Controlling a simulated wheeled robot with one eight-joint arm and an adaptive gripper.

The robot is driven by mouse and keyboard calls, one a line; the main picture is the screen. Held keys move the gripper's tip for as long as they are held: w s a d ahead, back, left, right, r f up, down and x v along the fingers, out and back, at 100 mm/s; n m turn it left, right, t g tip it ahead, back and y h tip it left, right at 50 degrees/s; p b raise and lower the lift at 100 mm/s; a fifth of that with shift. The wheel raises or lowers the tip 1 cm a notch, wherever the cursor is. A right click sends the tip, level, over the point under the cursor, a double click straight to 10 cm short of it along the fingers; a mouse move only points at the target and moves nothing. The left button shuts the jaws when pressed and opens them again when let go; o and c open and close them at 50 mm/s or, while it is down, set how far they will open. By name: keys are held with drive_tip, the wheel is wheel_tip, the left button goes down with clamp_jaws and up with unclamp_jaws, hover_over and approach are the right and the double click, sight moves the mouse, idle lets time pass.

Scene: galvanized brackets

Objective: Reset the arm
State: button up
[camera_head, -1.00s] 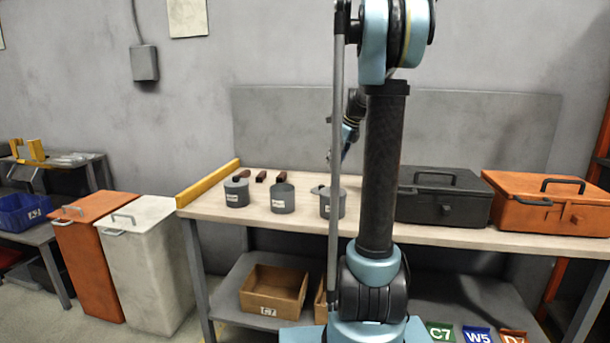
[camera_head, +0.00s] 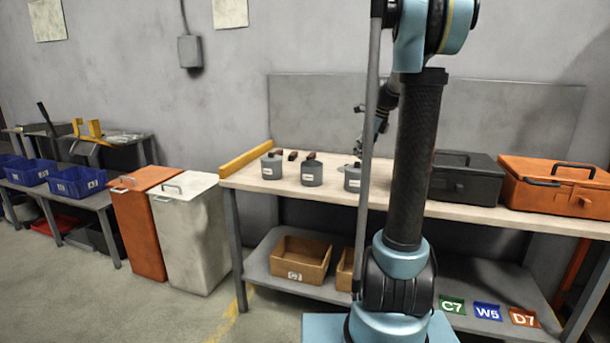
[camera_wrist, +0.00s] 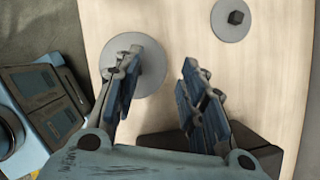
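My arm rises in front of the workbench (camera_head: 470,212) in the head view. Its end is partly hidden behind my own arm parts, above the bench near the third grey pot (camera_head: 352,178). The fingers point over the pale bench top. A round grey top (camera_wrist: 150,75) lies partly behind the left finger. Another round grey top with a dark knob (camera_wrist: 236,18) is at the upper right.
Two more grey pots (camera_head: 272,167) (camera_head: 312,173) stand on the bench. A black case (camera_head: 465,180) and an orange case (camera_head: 555,187) sit to the right. Cardboard bins (camera_head: 300,260) are on the lower shelf. Orange (camera_head: 140,225) and white (camera_head: 190,240) bins stand left. Floor at left is open.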

drive_tip(key=shift+s+d+f+n, duration=0.1)
drive_tip(key=shift+s+n, duration=0.2)
drive_tip(key=shift+s, duration=0.15)
drive_tip(key=s+a+f+n+h, duration=0.1)
drive_tip(key=s+f+n, duration=0.4)
drive_tip(key=s+n, duration=0.3)
drive_tip(key=s+a+f+n+h, duration=0.1)
drive_tip(key=s+f+n, duration=0.5)
drive_tip(key=s, duration=1.1)
drive_tip(key=s+a+f+n+h, duration=0.1)
drive_tip(key=s+f+n, duration=0.5)
drive_tip(key=s+n, duration=0.5)
drive_tip(key=shift+s+f+g, duration=0.15)
drive_tip(key=shift+s+g, duration=0.15)
drive_tip(key=shift+s, duration=0.95)
drive_tip(key=shift+w+a+f, duration=0.1)
drive_tip(key=shift+w+f, duration=0.1)
drive_tip(key=shift+w, duration=0.25)
